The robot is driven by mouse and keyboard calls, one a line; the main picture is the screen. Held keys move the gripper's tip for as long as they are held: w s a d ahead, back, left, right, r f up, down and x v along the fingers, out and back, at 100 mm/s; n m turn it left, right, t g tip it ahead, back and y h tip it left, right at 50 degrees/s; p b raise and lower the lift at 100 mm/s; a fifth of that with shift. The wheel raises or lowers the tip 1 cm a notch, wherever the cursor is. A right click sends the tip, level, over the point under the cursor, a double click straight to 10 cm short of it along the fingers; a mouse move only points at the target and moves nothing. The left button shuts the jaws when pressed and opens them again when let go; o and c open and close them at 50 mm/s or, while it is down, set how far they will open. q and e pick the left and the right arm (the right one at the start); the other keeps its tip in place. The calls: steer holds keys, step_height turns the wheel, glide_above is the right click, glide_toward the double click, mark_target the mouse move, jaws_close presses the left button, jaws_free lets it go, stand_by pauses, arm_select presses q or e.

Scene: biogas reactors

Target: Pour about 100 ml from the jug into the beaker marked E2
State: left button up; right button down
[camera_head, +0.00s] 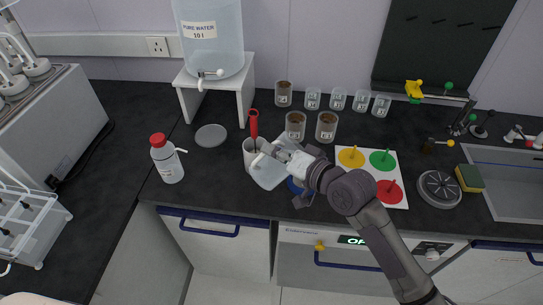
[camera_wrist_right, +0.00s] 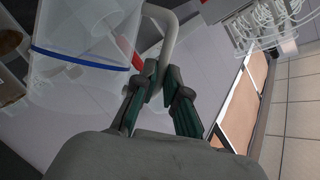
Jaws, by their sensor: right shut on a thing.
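My right gripper (camera_head: 284,156) is shut on the handle of the translucent jug (camera_head: 267,174). In the right wrist view, the fingertips (camera_wrist_right: 160,76) close around the jug's pale handle, and the jug (camera_wrist_right: 82,88) has a blue band. The jug is near the counter's front, partly hidden by my gripper; its liquid level is unclear. Two beakers with brown contents, one at left (camera_head: 295,124) and one at right (camera_head: 326,127), stand behind it. A third brown beaker (camera_head: 284,94) is farther back. Their labels are too small to read, so I cannot tell which is E2. My left gripper is out of view.
A white pot (camera_head: 251,155) with a red-handled tool (camera_head: 254,124) stands beside the jug. A red-capped bottle (camera_head: 167,161) and water tank (camera_head: 210,38) are left. Several clear beakers stand behind; a mat with coloured discs (camera_head: 354,171) is right.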

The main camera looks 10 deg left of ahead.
steer(key=shift+r, duration=0.15)
stand_by(0.5)
steer(key=shift+w+d+r+m, duration=0.1)
steer(key=shift+m, duration=0.2)
steer(key=shift+w+d+r+y, duration=0.1)
steer(key=shift+w+d+y, duration=0.1)
steer(key=shift+y, duration=0.1)
steer(key=shift+d+r+m, duration=0.1)
steer(key=shift+r+m, duration=0.05)
steer(key=shift+m, duration=0.15)
stand_by(0.4)
steer(key=shift+w+d+r, duration=0.1)
steer(key=shift+d+r, duration=0.05)
steer(key=shift+w+d+m, duration=0.2)
steer(key=shift+d+m, duration=0.05)
steer(key=shift+m, duration=0.25)
steer(key=shift+w+d+r+m+y, duration=0.25)
steer(key=shift+d+r+m+y, duration=0.1)
steer(key=shift+y, duration=0.15)
stand_by(2.6)
